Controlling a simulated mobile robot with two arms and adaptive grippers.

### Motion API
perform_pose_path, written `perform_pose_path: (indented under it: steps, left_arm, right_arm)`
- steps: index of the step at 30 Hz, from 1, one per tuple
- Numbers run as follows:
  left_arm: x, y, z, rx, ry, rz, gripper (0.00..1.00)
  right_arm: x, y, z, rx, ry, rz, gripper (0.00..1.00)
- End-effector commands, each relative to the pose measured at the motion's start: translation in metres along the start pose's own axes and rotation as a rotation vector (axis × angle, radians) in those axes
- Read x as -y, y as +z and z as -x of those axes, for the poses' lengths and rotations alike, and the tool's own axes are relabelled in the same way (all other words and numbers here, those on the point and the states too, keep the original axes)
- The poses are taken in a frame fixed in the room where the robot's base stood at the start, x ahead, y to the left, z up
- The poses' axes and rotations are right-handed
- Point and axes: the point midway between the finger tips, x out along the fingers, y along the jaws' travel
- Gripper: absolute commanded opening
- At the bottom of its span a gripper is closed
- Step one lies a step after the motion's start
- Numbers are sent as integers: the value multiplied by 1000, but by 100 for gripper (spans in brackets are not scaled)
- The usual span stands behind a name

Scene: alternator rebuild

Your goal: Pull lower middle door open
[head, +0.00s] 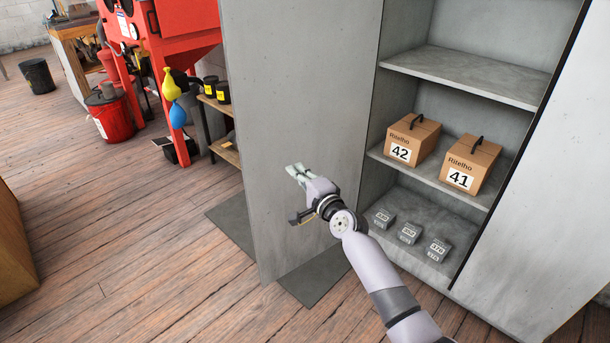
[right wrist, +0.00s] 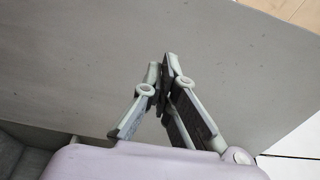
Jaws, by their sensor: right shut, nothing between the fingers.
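A tall grey cabinet door (head: 285,110) stands open on the left side of a cabinet with an open interior. My right gripper (head: 294,170) is in front of the door's inner face, its fingers shut and empty, pointing at the panel. In the right wrist view the fingers (right wrist: 167,66) meet at their tips with the grey panel (right wrist: 80,60) behind them. I cannot tell whether the tips touch the panel. No door handle shows. My left gripper is not in view.
Cabinet shelves (head: 465,75) hold cardboard boxes marked 42 (head: 412,138) and 41 (head: 469,163), with several small grey boxes (head: 409,233) below. A grey panel (head: 560,190) stands at the right. A red machine (head: 185,22) and red bucket (head: 110,117) stand left; wooden floor (head: 130,240) is clear.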

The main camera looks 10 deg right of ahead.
Motion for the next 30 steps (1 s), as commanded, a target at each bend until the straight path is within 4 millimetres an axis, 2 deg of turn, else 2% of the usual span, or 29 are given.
perform_pose_path:
  steps: [11, 16, 20, 30]
  left_arm:
    - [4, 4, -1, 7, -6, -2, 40]
    - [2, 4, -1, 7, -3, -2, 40]
    - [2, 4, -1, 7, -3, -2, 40]
    - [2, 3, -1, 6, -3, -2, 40]
  right_arm:
    - [0, 0, 0, 0, -1, -1, 0]
    - [0, 2, 8, 2, -2, -4, 0]
    - [0, 1, 28, 1, -1, -4, 0]
    - [-1, 0, 96, 0, 0, 0, 0]
